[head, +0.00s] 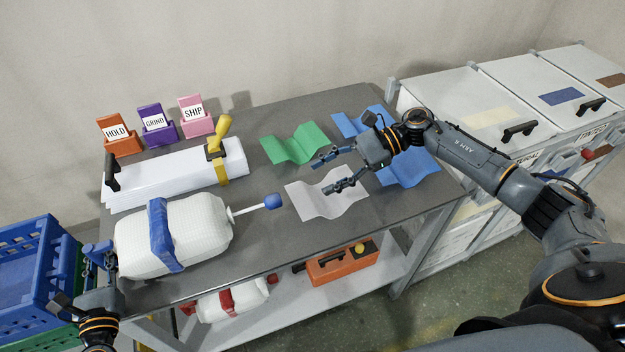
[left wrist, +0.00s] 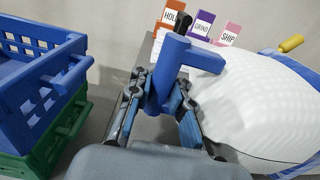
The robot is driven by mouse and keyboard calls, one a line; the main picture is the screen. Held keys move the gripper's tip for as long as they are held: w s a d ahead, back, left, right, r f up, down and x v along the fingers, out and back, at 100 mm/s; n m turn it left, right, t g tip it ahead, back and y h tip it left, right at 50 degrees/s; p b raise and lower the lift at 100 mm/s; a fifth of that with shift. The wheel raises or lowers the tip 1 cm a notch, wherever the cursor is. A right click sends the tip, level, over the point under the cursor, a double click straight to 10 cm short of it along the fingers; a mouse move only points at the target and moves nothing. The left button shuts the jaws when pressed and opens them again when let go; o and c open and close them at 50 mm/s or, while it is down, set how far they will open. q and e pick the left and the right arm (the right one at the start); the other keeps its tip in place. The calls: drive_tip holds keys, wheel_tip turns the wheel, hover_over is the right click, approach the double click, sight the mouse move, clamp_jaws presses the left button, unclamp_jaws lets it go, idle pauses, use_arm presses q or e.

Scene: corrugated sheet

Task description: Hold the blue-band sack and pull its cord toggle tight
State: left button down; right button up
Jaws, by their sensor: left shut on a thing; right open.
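The blue-band sack (head: 200,226) lies on the grey table at front left, a white bag with a blue band (head: 163,235) around its middle. A pale cord runs from its right end to a blue toggle (head: 272,202). My left gripper (head: 99,262) is at the sack's left end, shut on a blue handle (left wrist: 165,75). The sack's white body (left wrist: 245,100) is just right of it in the left wrist view. My right gripper (head: 326,172) is open and empty, over the white corrugated sheet (head: 325,203), to the right of the toggle and apart from it.
A white roll or stack with a yellow clamp (head: 218,150) lies behind the sack. HOLD, GRIND and SHIP card boxes (head: 157,127) stand behind it. Green (head: 293,145) and blue sheets lie right. Blue crate (head: 35,265) stands left; a red-band sack (head: 230,302) is on the lower shelf.

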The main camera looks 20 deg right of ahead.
idle(0.3)
use_arm(q)
drive_tip(key=c, duration=1.1)
unclamp_jaws()
drive_tip(key=shift+c, duration=0.2)
